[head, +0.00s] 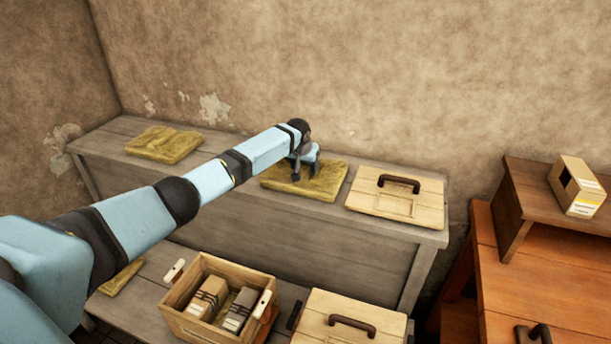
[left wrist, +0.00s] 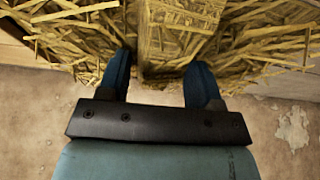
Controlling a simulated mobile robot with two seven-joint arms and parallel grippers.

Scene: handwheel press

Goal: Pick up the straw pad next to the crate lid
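A straw pad (head: 325,185) lies on the grey bench at the back, just left of a wooden crate lid (head: 425,205) with a dark handle. My left gripper (head: 306,176) is over this pad, pointing down, with its fingertips at the straw. In the left wrist view the two blue fingers (left wrist: 160,85) are apart, on either side of a raised straw ridge (left wrist: 172,45). A gap shows between the left finger and the ridge. My right gripper is not in view.
Another straw pad (head: 165,144) lies at the bench's left end. Below, an open wooden crate (head: 190,325) holds packages, beside another handled lid (head: 320,325). A small open box (head: 578,187) stands on a brown stand at right. The wall is close behind the bench.

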